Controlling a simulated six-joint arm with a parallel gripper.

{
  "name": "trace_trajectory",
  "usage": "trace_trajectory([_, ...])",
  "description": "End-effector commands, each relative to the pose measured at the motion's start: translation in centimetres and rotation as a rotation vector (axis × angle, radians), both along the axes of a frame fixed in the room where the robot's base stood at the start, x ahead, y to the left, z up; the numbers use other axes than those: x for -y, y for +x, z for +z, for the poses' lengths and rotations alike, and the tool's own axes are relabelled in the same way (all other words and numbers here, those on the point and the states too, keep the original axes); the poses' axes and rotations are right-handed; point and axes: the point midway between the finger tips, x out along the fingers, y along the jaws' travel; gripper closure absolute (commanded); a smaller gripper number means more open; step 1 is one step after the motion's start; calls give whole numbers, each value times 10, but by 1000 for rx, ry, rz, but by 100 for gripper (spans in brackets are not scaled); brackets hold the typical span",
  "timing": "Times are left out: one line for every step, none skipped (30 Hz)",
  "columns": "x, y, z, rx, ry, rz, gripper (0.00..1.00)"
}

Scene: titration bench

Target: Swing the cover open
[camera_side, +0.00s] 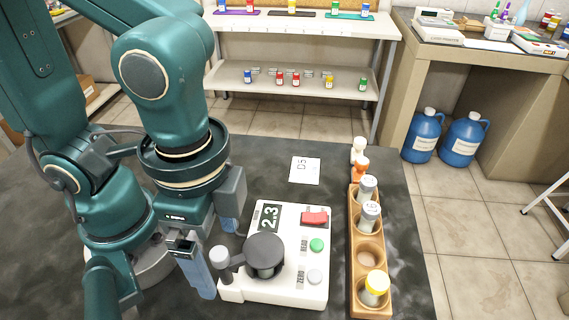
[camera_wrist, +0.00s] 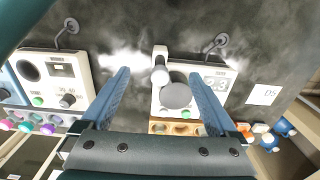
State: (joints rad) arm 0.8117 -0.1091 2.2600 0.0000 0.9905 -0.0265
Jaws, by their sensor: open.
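The white instrument (camera_side: 300,215) on the dark bench has a dark grey round cover (camera_side: 265,255) lying flat over its left front part. A short arm on the cover's left side carries a pale round knob (camera_side: 219,257). My gripper (camera_side: 212,245) is open and empty, pointing down at the instrument's left side, close to the knob. In the wrist view the cover (camera_wrist: 176,95) and knob (camera_wrist: 160,75) appear between my two spread blue fingers (camera_wrist: 158,78); no contact is visible.
A wooden rack (camera_side: 355,275) with several capped vials stands right of the instrument, with one empty hole. A card marked D5 (camera_side: 305,170) lies behind. In the wrist view, another white device (camera_wrist: 52,75) is at left.

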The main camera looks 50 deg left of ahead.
Motion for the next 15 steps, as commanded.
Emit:
trace_trajectory([0,0,0,0,0,0,5])
trace_trajectory([0,0,0,0,0,0,9])
trace_trajectory([0,0,0,0,0,0,24])
trace_trajectory([0,0,0,0,0,0,36])
trace_trajectory([0,0,0,0,0,0,47])
trace_trajectory([0,0,0,0,0,0,62])
trace_trajectory([0,0,0,0,0,0,74])
trace_trajectory([0,0,0,0,0,0,85])
trace_trajectory([0,0,0,0,0,0,100])
trace_trajectory([0,0,0,0,0,0,100])
trace_trajectory([0,0,0,0,0,0,100])
trace_trajectory([0,0,0,0,0,0,100])
trace_trajectory([0,0,0,0,0,3,100])
trace_trajectory([0,0,0,0,0,10,100])
trace_trajectory([0,0,0,0,0,32,100])
